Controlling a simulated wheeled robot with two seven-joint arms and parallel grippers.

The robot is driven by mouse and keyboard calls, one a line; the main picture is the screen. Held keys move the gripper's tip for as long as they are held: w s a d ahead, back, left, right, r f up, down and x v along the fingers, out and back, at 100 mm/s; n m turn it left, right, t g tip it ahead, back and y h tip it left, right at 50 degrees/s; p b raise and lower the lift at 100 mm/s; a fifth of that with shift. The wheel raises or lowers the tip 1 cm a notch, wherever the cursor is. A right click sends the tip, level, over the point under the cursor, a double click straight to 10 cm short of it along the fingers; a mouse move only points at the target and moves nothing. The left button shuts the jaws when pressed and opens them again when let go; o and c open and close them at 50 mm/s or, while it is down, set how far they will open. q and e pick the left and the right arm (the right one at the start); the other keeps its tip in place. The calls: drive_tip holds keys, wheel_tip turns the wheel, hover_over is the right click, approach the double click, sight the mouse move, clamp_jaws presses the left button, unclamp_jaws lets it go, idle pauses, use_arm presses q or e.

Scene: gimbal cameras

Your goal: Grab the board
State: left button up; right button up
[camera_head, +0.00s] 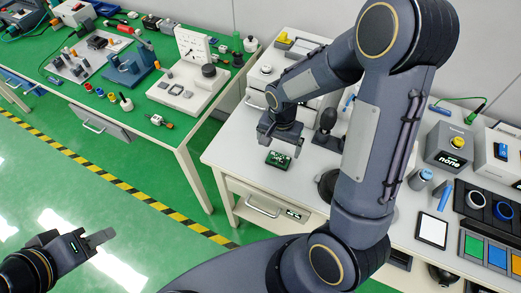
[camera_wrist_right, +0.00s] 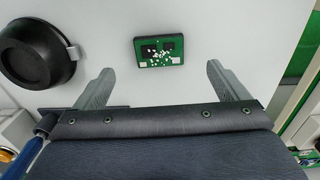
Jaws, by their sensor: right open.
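The board (camera_head: 278,159) is a small green circuit board with dark chips and white specks, lying flat on the white table near its front left corner. It also shows in the right wrist view (camera_wrist_right: 159,51), ahead of the fingertips and between their lines. My right gripper (camera_head: 283,146) is above and just behind the board in the head view. In the right wrist view the right gripper (camera_wrist_right: 160,78) is open, its fingers wide apart with nothing between them. My left gripper (camera_head: 106,242) is at the lower left, over the floor; its finger gap is unclear.
A dark round bowl-like object (camera_wrist_right: 38,50) lies left of the board in the wrist view. A dark stand (camera_head: 326,130) is right of my right gripper. A grey box (camera_head: 450,147) and a white-faced tablet (camera_head: 433,230) are further right. A green table (camera_head: 150,115) stands left across a gap.

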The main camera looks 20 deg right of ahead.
sight(278, 160)
drive_tip(key=f, duration=0.4)
drive_tip(key=f+p, duration=0.1)
drive_tip(key=f, duration=0.2)
drive_tip(key=shift+w+d+f, duration=0.15)
drive_tip(key=shift+d+f, duration=0.05)
drive_tip(key=shift+f, duration=0.15)
drive_tip(key=c, duration=1.1)
drive_tip(key=shift+o, duration=0.2)
drive_tip(key=shift+r, duration=0.1)
